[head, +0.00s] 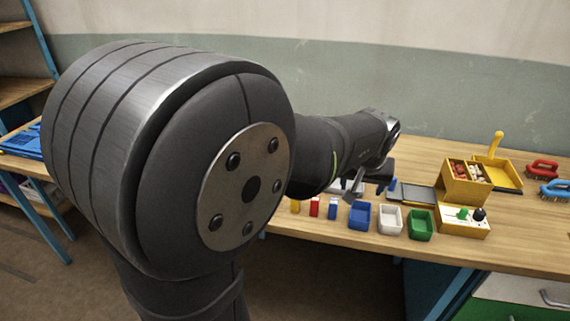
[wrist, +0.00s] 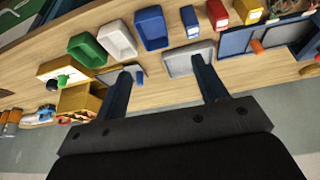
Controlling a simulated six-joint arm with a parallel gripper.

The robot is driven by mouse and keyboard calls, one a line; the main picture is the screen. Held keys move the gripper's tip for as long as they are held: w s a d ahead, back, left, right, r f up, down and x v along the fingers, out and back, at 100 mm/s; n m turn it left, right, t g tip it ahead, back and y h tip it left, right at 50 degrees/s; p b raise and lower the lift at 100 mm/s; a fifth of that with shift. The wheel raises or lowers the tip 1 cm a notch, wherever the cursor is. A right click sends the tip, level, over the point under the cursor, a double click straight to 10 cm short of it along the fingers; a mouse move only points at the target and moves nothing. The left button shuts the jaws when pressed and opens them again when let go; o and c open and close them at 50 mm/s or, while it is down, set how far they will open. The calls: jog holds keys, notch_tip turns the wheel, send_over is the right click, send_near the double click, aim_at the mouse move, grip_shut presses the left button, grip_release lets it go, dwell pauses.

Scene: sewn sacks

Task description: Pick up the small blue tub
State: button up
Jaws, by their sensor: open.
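The small blue tub (head: 360,216) stands on the wooden table near its front edge, left of a white tub (head: 389,221) and a green tub (head: 420,225). In the wrist view, the blue tub (wrist: 151,28) is upright and looks empty, beyond the fingertips. My gripper (head: 370,186) is above the table, behind the tub row in the head view. In the wrist view, my gripper (wrist: 161,67) has its two fingers wide apart, with nothing held between them.
Small yellow (head: 295,206), red (head: 314,207) and blue (head: 332,208) boxes stand left of the tub. A grey tray (wrist: 188,60) lies below the fingers. A yellow box (head: 452,190) and a knobbed control box (head: 463,221) stand right. Brushes (head: 542,168) lie at far right.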

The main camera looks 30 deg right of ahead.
jog(key=d, duration=0.3)
send_near(359, 216)
jog(key=x, duration=0.6)
jog(key=shift+d+f, duration=0.1)
jog(key=shift+d, duration=0.05)
jog(key=c, duration=0.7)
